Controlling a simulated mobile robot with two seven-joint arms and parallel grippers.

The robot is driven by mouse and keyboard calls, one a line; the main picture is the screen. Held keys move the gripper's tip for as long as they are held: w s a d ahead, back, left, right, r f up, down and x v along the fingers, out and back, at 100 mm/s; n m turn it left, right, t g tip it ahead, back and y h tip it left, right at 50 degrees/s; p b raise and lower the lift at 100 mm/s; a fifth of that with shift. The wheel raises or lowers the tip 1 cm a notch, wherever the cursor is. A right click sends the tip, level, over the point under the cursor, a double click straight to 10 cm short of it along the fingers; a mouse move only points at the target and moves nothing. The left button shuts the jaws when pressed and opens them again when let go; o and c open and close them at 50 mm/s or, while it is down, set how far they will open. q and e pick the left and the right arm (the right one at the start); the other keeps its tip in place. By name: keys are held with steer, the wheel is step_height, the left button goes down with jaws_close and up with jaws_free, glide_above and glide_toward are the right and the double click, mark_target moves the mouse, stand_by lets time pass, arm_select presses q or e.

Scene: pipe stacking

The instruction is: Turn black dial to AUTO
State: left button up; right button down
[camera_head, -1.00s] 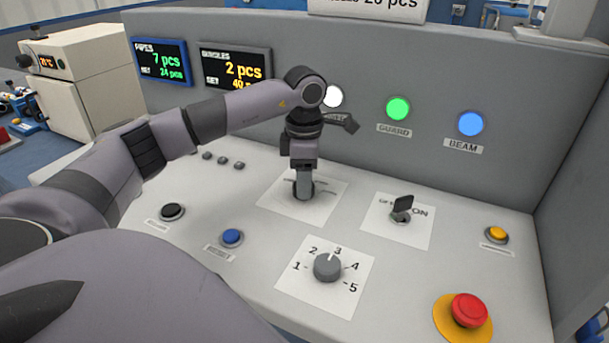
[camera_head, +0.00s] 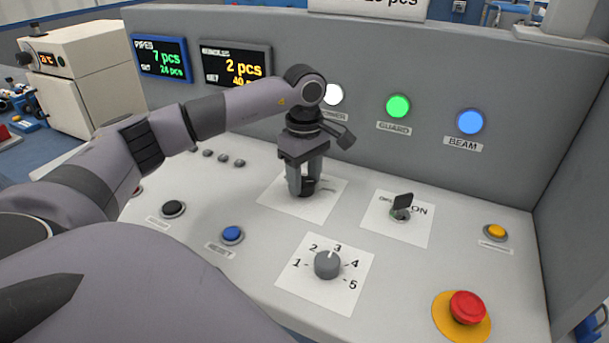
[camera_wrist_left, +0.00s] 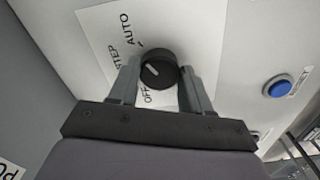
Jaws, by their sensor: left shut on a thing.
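The black dial (camera_head: 307,186) sits on a white label plate (camera_head: 329,205) on the sloped grey panel. My left gripper (camera_head: 305,189) points down over it, a finger on either side, shut on the dial. In the left wrist view the dial (camera_wrist_left: 158,66) shows between the two fingers (camera_wrist_left: 160,84). The words AUTO, STEP and OFF are printed around it; OFF is partly covered. A pale pointer mark (camera_wrist_left: 153,70) shows on the dial's face, but I cannot tell surely which word it points to. My right gripper is out of view.
A key switch (camera_head: 402,206) stands right of the dial. A grey numbered knob (camera_head: 327,265) is in front. A blue button (camera_head: 232,234), a black button (camera_head: 173,209), a yellow button (camera_head: 495,232) and a red emergency button (camera_head: 467,308) are around. Lamps line the upright wall behind.

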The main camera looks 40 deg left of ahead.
mark_target(304, 182)
arm_select(q)
steer(key=shift+r, duration=0.1)
stand_by(0.5)
steer(key=o, duration=1.1)
steer(key=shift+c, duration=0.2)
step_height(304, 182, up, 7)
steer(key=shift+r, duration=0.1)
